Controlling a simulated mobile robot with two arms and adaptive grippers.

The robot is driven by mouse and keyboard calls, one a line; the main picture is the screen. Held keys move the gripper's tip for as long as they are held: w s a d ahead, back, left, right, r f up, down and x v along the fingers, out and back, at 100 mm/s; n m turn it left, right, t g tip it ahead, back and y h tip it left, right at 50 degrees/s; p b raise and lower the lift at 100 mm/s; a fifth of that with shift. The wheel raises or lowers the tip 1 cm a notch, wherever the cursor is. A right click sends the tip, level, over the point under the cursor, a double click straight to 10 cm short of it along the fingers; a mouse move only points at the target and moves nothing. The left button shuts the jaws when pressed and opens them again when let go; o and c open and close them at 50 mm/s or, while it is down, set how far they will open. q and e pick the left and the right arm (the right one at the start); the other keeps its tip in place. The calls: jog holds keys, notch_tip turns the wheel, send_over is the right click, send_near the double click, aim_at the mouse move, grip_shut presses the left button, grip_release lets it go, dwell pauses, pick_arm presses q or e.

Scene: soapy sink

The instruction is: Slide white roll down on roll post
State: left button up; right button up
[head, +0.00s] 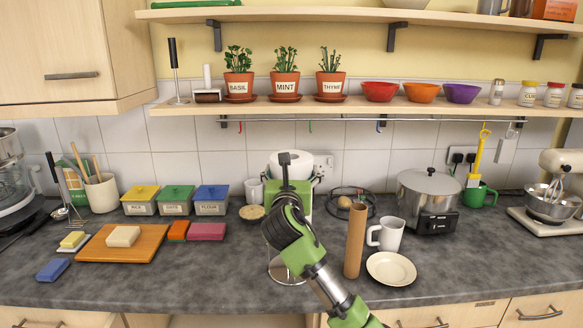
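The white roll (301,158) shows only as its upper part, above and behind my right gripper (285,168). The roll's lower part is hidden by my green and black wrist. The roll post's round shiny base (286,271) stands on the counter below, partly covered by my arm. The post's shaft is hidden, so I cannot tell whether the roll is around it or above it. My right arm comes in from the bottom right. Its fingers are mostly hidden, and whether they grip the roll is unclear. My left gripper is not in view.
A brown cardboard tube (355,241) stands upright right of my arm, near a white mug (388,234) and a cream plate (391,269). A steel cooker (428,198) is behind them. A wooden board (122,243) lies left. The counter's left front is mostly clear.

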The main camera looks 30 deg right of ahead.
notch_tip(320, 180, down, 12)
jog(key=b, duration=0.4)
dwell(0.7)
dwell(0.5)
jog(key=o, duration=1.6)
jog(key=shift+o, duration=0.2)
jog(key=v, duration=1.2)
